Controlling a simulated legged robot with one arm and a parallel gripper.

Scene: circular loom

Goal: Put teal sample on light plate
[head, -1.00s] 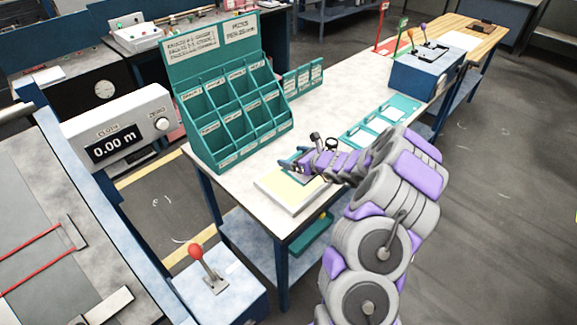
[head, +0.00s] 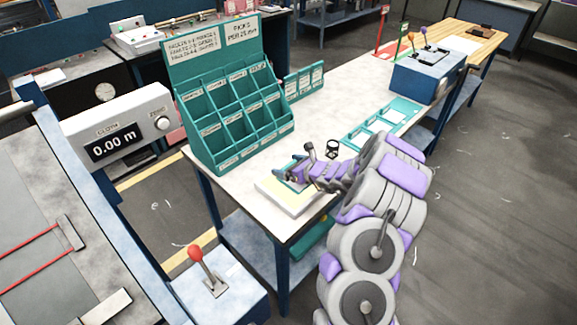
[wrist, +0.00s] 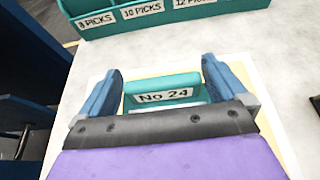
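The teal sample (wrist: 163,85) carries a white label reading "No 24". It sits between the two blue fingers of my gripper (wrist: 162,88) in the wrist view, with its ends against them. In the head view my gripper (head: 292,174) is low over the light plate (head: 283,200), at its back part. The plate is pale with a yellowish top and lies near the table's front corner. Its pale border also shows in the wrist view (wrist: 272,128). My gripper hides much of the plate, and I cannot tell whether the sample touches it.
A teal pick rack (head: 235,115) stands just behind the plate. A small dark round-headed object (head: 333,148) and a teal slotted tray (head: 380,122) lie to the right. A blue lever box (head: 425,72) stands farther back.

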